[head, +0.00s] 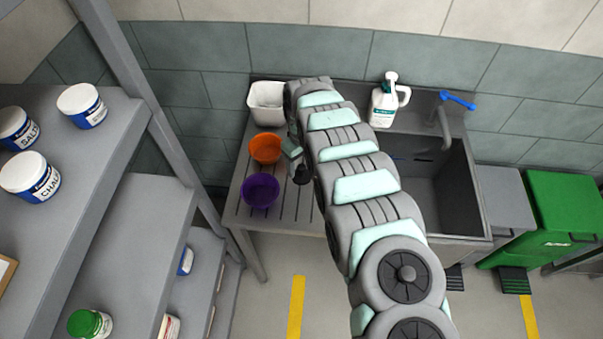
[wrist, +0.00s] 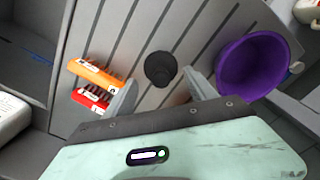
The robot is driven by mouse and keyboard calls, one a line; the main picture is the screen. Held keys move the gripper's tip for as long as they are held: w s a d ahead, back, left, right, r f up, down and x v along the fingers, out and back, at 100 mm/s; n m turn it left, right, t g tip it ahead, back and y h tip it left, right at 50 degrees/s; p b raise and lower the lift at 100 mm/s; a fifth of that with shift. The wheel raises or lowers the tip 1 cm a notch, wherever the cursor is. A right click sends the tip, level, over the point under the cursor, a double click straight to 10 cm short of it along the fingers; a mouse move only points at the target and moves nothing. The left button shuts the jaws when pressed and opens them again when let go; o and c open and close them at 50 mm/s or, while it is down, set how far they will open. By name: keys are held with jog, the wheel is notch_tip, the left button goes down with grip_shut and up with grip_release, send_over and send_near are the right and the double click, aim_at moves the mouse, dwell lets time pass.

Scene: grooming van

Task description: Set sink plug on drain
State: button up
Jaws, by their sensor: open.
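The sink plug is a round black piece with a raised middle. In the wrist view the plug (wrist: 160,69) lies on the ribbed drainboard (wrist: 135,45), just ahead of my fingertips and roughly centred between them. My gripper (wrist: 158,80) is open, with nothing held. In the head view the plug (head: 303,175) shows beside my arm, just below the teal end of my gripper (head: 296,162). The sink basin (head: 455,195) is right of my arm. Its floor is partly hidden by the arm, and I cannot make out the drain.
A purple bowl (wrist: 247,65) stands close beside the right finger.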

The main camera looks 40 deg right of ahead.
aim_at(301, 166)
jog(key=shift+a+f, duration=0.15)
jog(key=shift+f, duration=1.8)
jog(key=shift+c, duration=0.6)
jog(key=c, duration=1.2)
jog(key=shift+r, duration=0.1)
jog(key=shift+r, duration=0.1)
notch_tip(301, 166, up, 9)
jog(key=shift+f, duration=0.2)
jog(key=shift+s+r, duration=0.1)
jog(key=shift+r, duration=0.4)
